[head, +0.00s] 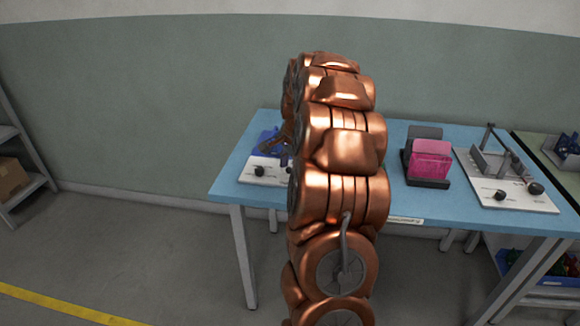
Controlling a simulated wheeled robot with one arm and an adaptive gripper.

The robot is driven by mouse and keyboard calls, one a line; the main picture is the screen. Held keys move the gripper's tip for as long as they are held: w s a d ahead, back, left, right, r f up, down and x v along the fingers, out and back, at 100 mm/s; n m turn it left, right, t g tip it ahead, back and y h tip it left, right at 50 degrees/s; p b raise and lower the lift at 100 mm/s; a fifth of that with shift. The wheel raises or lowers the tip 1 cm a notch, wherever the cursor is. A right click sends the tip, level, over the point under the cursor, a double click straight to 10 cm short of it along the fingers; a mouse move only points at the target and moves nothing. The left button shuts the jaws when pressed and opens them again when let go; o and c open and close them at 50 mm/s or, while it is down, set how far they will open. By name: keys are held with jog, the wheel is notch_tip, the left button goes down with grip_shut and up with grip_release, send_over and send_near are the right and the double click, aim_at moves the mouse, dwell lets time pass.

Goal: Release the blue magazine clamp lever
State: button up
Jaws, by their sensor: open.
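The blue clamp (265,137) shows at the left of the blue table, over a white base plate (270,178) with a black knob (259,171). Its lever cannot be told apart at this size. My copper arm stands in front and hides the right part of this fixture.
On the blue table (410,208), a black holder with a pink block (430,160) stands right of my arm. Further right is a white plate with a grey fixture and black knobs (505,185). A shelf with a box (10,178) stands far left. The floor at left is clear.

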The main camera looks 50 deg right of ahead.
grip_shut()
jog(key=shift+s+n, duration=0.1)
jog(key=shift+n, duration=0.2)
jog(key=shift+s+d+n+y, duration=0.1)
jog(key=shift+s+n+y, duration=0.3)
jog(key=shift+n, duration=0.8)
jog(key=n, duration=0.1)
jog(key=s+n, duration=0.1)
jog(key=n, duration=0.1)
jog(key=shift+s+d+n+b, duration=0.2)
jog(key=shift+d+n+b, duration=0.1)
jog(key=shift+d, duration=0.05)
jog(key=n, duration=0.2)
jog(key=s+d+n+y, duration=0.1)
jog(key=n, duration=0.1)
jog(key=shift+s+d+g, duration=0.15)
jog(key=shift+d+g, duration=0.05)
jog(key=shift+g, duration=0.1)
jog(key=shift+s+d+n, duration=0.15)
jog(key=shift+d+n, duration=0.15)
jog(key=shift+n, duration=0.55)
jog(key=shift+s+d+n, duration=0.1)
jog(key=shift+d+n, duration=0.15)
jog(key=shift+n, duration=0.6)
jog(key=shift+d+p, duration=0.1)
jog(key=shift+p, duration=0.2)
jog(key=shift+r, duration=0.1)
